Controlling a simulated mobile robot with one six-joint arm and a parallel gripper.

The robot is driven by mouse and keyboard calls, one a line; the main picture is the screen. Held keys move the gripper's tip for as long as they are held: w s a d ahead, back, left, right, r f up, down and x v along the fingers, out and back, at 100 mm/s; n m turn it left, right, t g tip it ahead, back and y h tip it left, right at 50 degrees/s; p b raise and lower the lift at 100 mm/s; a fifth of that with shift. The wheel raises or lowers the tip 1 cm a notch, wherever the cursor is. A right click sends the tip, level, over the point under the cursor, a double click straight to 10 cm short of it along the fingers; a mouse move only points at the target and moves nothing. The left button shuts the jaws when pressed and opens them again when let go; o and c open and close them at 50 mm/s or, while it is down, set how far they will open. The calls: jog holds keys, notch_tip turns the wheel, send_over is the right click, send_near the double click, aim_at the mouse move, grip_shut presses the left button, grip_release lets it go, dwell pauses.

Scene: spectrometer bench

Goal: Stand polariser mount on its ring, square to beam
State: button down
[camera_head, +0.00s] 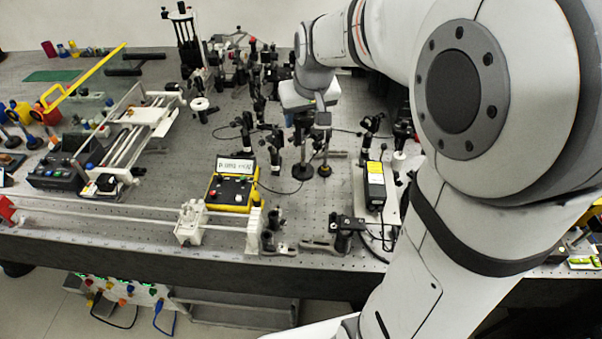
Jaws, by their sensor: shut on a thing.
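My gripper (312,124) is in the upper middle of the view, pointing down over the perforated bench, its fingers small and partly hidden by the wrist. It is shut on a dark post-like mount, which I take to be the polariser mount (324,138). The mount looks roughly upright. Its lower end is close to a brass-coloured round foot or ring (325,170); I cannot tell whether the two touch. I cannot make out how its face is turned to the beam.
A dark post on a round black base (302,172) stands just left. A yellow control box (235,185) is front left; a black and yellow unit (375,185) is right. Several optics posts crowd behind. Some bare bench (310,205) shows in front.

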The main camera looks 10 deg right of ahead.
aim_at(304, 148)
notch_tip(304, 148, down, 9)
jog(key=shift+f+p, duration=0.15)
jog(key=shift+p, duration=0.5)
jog(key=shift+f, duration=0.1)
jog(key=c, duration=1.1)
grip_release()
jog(key=shift+f, duration=0.15)
jog(key=o, duration=0.4)
jog(key=shift+s, duration=0.1)
jog(key=shift+o, duration=0.2)
